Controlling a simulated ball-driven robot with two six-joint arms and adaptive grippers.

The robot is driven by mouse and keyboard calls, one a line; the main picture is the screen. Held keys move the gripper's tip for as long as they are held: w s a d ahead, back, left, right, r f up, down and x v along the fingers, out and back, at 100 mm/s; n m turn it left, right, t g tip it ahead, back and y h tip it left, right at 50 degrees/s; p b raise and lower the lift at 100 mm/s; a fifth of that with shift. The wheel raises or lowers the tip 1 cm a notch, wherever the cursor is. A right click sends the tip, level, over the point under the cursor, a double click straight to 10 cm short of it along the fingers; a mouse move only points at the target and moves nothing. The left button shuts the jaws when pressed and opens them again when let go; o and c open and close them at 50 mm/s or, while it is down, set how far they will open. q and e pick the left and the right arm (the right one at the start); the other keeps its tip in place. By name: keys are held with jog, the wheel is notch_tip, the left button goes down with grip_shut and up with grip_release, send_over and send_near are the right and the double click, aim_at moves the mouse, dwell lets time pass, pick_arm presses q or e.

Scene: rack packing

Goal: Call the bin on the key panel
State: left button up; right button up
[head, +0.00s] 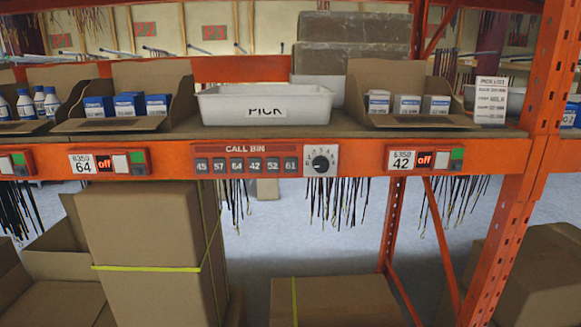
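The call bin key panel (247,149) is a dark red strip on the orange rack beam, labelled CALL BIN. Its row of grey keys (246,165) reads 45, 57, 64, 42, 52, 61. A white plate with a black dial (320,162) sits at its right end. A white bin marked PICK (264,104) stands on the shelf above. A pick list card (491,101) stands at the right of the shelf; its lines are too small to read surely. Neither of my grippers shows in the head view.
Beam displays 64 (108,163) and 42 (425,160) both read off, each with a green button. Open cartons (123,122) (415,119) hold small blue and white boxes. Dark cords hang below the beam. Cardboard boxes (150,235) stand underneath; an orange upright (525,150) bounds the right.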

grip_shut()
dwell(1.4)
